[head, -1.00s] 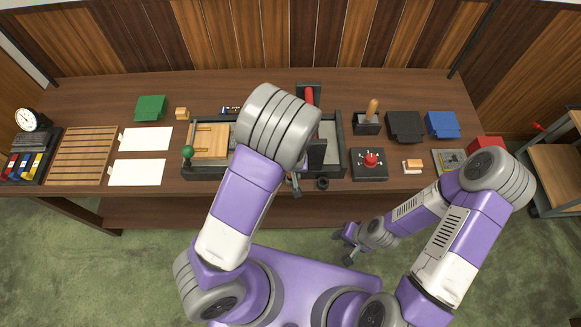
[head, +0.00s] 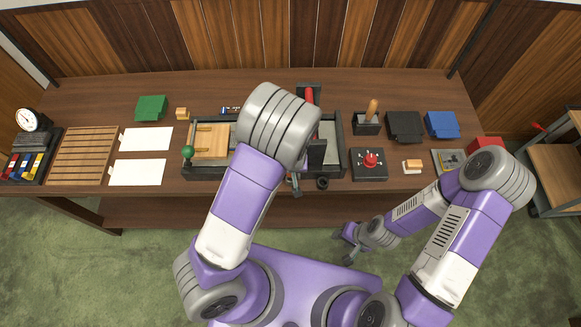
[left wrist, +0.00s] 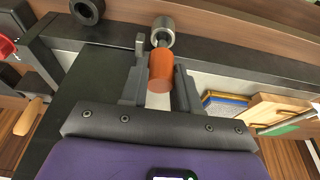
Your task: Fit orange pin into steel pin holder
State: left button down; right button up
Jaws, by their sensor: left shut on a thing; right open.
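The orange pin (left wrist: 160,72) is between the fingers of my left gripper (left wrist: 159,58) in the left wrist view, and the gripper is shut on it. A short grey shank shows past the pin's far end. The steel pin holder (left wrist: 163,29), a round metal cylinder, is just beyond and in line with the pin. I cannot tell whether the shank is inside it. In the head view my left arm hides the pin and most of this area. My right gripper (head: 347,245) is open and empty, low in front of the table, away from these things.
A dark-framed fixture (head: 340,165) with a wooden block lies under my left arm. A black box with a red knob (head: 370,159) stands to its right. White cards (head: 138,172) and a slatted wooden tray (head: 85,155) lie at the left. A dark ring (head: 323,183) sits near the front edge.

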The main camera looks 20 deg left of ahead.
pick_arm(q)
jog(key=shift+f+b, duration=0.45)
jog(key=shift+f, duration=0.2)
dwell(0.4)
jog(key=c, duration=0.7)
grip_release()
jog(key=shift+c, duration=0.2)
jog(key=shift+r, duration=0.1)
jog(key=p+v, duration=0.2)
jog(key=v, duration=0.5)
jog(key=shift+r, duration=0.2)
jog(key=shift+s, duration=0.1)
